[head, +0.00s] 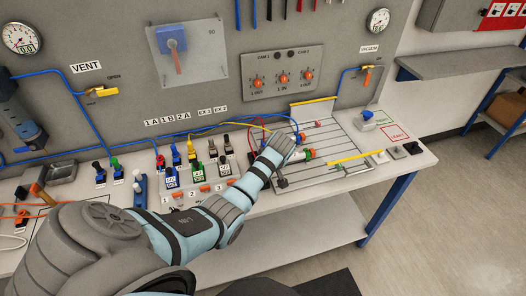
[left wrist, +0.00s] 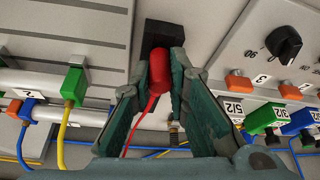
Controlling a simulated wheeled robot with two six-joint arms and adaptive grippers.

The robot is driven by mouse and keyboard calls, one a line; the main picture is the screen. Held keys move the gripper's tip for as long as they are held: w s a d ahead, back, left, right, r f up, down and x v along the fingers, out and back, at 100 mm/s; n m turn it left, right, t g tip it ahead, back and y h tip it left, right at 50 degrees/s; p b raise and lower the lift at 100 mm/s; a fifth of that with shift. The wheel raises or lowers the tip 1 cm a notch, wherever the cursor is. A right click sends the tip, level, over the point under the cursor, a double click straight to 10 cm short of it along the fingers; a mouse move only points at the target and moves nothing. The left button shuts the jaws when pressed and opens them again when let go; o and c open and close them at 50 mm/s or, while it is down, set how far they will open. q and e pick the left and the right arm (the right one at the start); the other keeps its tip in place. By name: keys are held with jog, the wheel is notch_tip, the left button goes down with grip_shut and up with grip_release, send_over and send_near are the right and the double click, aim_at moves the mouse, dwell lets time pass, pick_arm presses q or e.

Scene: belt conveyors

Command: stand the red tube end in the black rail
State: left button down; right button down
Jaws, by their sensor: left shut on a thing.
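My left gripper (left wrist: 159,75) is shut on the red tube end (left wrist: 159,68), which sits between its two green-grey fingers in the left wrist view. A thin red tube hangs down from it between the fingers. A black block, which looks like the black rail (left wrist: 165,34), is just beyond the tube end. The tube end's tip overlaps its lower edge in the picture; I cannot tell whether they touch. In the head view my left gripper (head: 275,152) is over the bench, and its hand hides the tube end. My right gripper is not in view.
Coloured plugs and valves (head: 195,165) stand on the bench left of the gripper. A slotted grey plate (head: 335,150) with a yellow bar (head: 346,160) lies to the right. A knob panel (head: 283,78) is on the wall behind. Tubes run close by in the wrist view.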

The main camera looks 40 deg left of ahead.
pick_arm(q)
jog(key=c, duration=1.5)
grip_release()
jog(key=shift+o, duration=0.8)
jog(key=shift+o, duration=1.4)
jog(key=shift+r, duration=3.5)
